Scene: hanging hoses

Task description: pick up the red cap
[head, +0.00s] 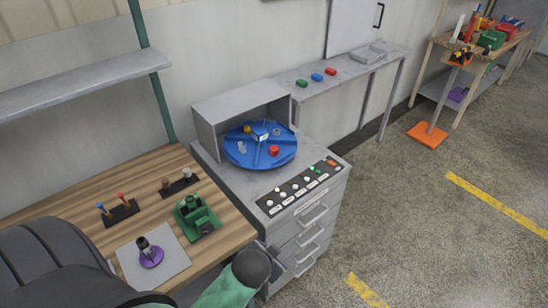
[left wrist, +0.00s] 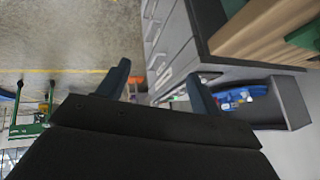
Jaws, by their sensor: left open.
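The red cap (head: 273,151) sits on the blue divided turntable (head: 240,159), toward its front right, in the head view. The turntable is partly under an open-fronted grey housing (head: 215,115) on the grey cabinet. My left gripper (left wrist: 156,74) shows in the left wrist view with its two dark fingers spread and nothing between them. It is apart from the turntable (left wrist: 245,92), which appears to the right in that view; the cap cannot be made out clearly there. The left fingers do not show in the head view. My right gripper is in neither view.
A button panel (head: 300,188) lies along the cabinet's front edge, above drawers. The wooden bench (head: 70,198) holds a green fixture (head: 196,217) and a purple-based part (head: 151,257). A narrow shelf (head: 345,71) behind holds coloured blocks.

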